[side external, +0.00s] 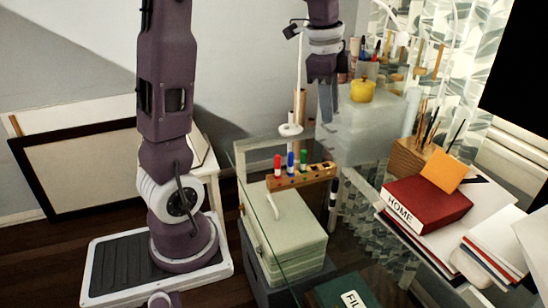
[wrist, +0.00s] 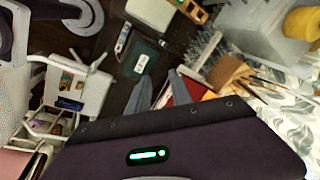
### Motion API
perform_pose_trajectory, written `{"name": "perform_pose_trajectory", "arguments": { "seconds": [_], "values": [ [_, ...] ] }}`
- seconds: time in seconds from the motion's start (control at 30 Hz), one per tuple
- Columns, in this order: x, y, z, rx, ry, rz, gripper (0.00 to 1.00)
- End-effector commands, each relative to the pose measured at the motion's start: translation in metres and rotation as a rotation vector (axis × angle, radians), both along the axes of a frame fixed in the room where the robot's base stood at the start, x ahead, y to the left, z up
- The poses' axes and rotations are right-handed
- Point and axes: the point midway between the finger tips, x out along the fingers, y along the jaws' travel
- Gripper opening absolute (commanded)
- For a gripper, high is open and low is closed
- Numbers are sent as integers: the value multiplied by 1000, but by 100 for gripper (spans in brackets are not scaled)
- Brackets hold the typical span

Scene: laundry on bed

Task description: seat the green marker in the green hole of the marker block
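The wooden marker block (side external: 318,175) lies on the glass table in the side view, with red (side external: 277,165), blue (side external: 290,162) and green (side external: 304,159) markers standing upright at it. The green marker is the rightmost of the three. I cannot tell which hole it stands in or how deep. My gripper (side external: 327,118) hangs above and right of the block, pointing down, clear of the markers. In the wrist view my gripper (wrist: 160,82) has its two grey fingers apart, with nothing visible held between them. A wooden piece (wrist: 196,11) at the top there may be the block.
A pale green case (side external: 285,235) sits in front of the block. A translucent box (side external: 370,125) with a yellow pot (side external: 362,91) stands behind my gripper. A red book (side external: 425,203), papers and a wooden brush holder (side external: 408,157) lie to the right.

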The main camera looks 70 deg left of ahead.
Motion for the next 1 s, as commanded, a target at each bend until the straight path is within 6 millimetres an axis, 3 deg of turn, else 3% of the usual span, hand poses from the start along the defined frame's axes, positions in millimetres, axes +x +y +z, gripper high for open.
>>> {"name": "perform_pose_trajectory", "arguments": {
  "seconds": [0.03, 0.13, 0.2, 0.33, 0.47, 1.0],
  "values": [
    [-30, -39, 17, -23, -60, 102, 26],
    [-95, -98, 25, -113, -168, 351, 26],
    [-136, -124, 18, -185, -224, 498, 26],
    [-185, -145, -1, -294, -282, 685, 26],
    [-200, -150, -11, -337, -298, 757, 26],
    [-200, -149, -11, -339, -297, 764, 26]
  ]
}}
